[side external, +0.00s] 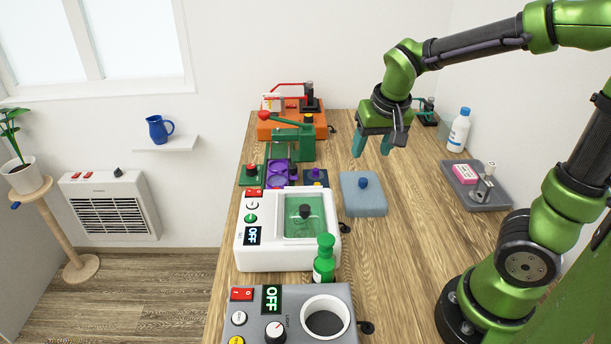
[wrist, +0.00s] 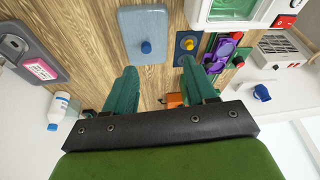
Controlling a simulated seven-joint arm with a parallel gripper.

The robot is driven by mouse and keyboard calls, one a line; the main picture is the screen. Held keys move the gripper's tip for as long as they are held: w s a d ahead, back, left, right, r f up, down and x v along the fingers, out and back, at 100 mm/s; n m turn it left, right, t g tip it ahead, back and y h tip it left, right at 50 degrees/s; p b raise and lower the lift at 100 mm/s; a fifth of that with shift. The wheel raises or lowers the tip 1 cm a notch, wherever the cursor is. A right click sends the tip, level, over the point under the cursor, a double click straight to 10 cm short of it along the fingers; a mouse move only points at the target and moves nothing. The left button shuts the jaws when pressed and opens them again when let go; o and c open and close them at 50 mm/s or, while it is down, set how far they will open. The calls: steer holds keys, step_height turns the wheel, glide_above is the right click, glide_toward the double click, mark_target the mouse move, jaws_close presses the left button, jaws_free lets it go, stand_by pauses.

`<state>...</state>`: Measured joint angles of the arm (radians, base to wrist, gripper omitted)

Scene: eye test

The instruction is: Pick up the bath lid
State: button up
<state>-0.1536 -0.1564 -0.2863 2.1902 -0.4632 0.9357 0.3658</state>
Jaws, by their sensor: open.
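A flat blue-grey lid with a round blue knob (side external: 363,183) lies on the wooden table, right of the white bath; it also shows in the wrist view (wrist: 143,22), near the top. The white bath (side external: 250,262) has an OFF display, a red switch and a greenish square opening with a dark knob-like object in it. Whether that opening is covered is unclear. My gripper (side external: 372,150) is open and empty in the air, above the table and behind the lid. In the wrist view its green fingers (wrist: 160,75) are apart, with the lid beyond the tips.
A purple holder (side external: 278,174) and a small dark blue base (side external: 315,177) stand left of the lid. A green bottle (side external: 324,262) stands by the bath's front corner. A grey tray (side external: 466,193) and a white bottle (side external: 459,131) are at right. The wood around the lid's right side is clear.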

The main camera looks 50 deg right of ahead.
steer(key=w+d+m+h, duration=0.1)
steer(key=w+d+m, duration=0.1)
steer(key=d, duration=0.2)
glide_above(363, 179)
steer(key=s+a, duration=0.2)
steer(key=f, duration=1)
steer(key=shift+w+d, duration=0.25)
steer(key=x, duration=0.4)
steer(key=shift+s+a+f, duration=0.1)
steer(key=shift+s+f, duration=0.2)
steer(key=shift+s, duration=0.05)
steer(key=shift+w+f, duration=0.2)
steer(key=shift+f, duration=0.2)
jaws_close()
